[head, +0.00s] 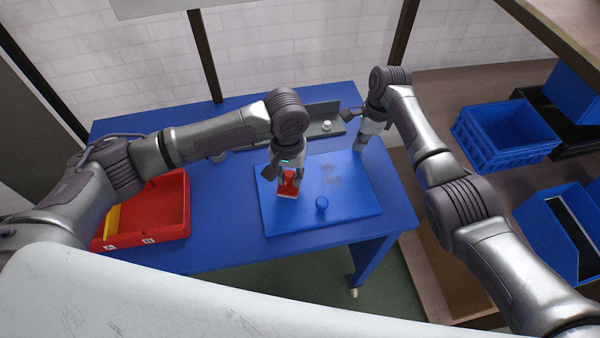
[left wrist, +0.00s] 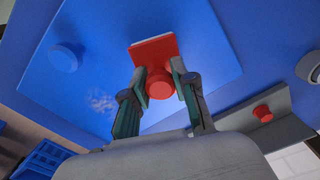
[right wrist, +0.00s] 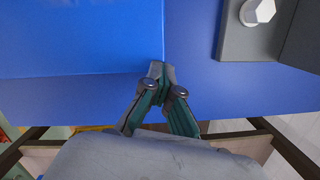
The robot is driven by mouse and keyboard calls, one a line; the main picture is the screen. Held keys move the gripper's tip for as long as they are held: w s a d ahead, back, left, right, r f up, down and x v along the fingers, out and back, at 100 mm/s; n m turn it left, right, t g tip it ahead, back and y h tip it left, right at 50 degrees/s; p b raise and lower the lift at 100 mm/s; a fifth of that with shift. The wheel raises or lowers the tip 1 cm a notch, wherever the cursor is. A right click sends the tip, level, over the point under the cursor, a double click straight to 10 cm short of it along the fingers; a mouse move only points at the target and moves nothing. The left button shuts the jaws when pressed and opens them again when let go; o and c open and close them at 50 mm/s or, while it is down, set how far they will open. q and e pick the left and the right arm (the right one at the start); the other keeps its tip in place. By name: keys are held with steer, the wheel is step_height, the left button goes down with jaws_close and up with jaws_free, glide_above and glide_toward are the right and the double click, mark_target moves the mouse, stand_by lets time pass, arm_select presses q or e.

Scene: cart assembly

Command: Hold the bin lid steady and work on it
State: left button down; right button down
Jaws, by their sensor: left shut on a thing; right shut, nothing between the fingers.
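A flat blue panel (head: 340,205), which looks like the lid, lies on the blue table with a blue round knob (head: 322,203) standing on it. A red piece with a flat plate (left wrist: 150,48) and a round red knob (left wrist: 158,82) is at the panel's left part. My left gripper (head: 288,178) points down and is shut on the red knob; whether the red plate touches the panel I cannot tell. My right gripper (head: 361,146) is shut and empty above the table, beyond the panel's back right corner. Its fingertips meet in the right wrist view (right wrist: 161,72).
A red bin (head: 172,222) with a yellow strip stands on the table's left. A grey tray (right wrist: 236,40) at the back holds a white knob (right wrist: 257,12) and a red knob (left wrist: 262,113). Blue crates (head: 505,140) are on the right. The table's front right is clear.

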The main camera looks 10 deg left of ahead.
arm_select(q)
steer(key=shift+s+a+f, duration=0.1)
steer(key=shift+s+a, duration=0.2)
steer(key=shift+a, duration=0.45)
steer(key=shift+s+a+r, duration=0.1)
steer(key=shift+s+a, duration=0.25)
steer(key=shift+a, duration=0.35)
steer(key=shift+s+a+f, duration=0.1)
steer(key=shift+s+a, duration=0.2)
steer(key=shift+a, duration=0.45)
step_height(320, 180, up, 8)
steer(key=shift+d+r, duration=0.15)
steer(key=shift+r, duration=0.05)
steer(key=shift+w, duration=0.1)
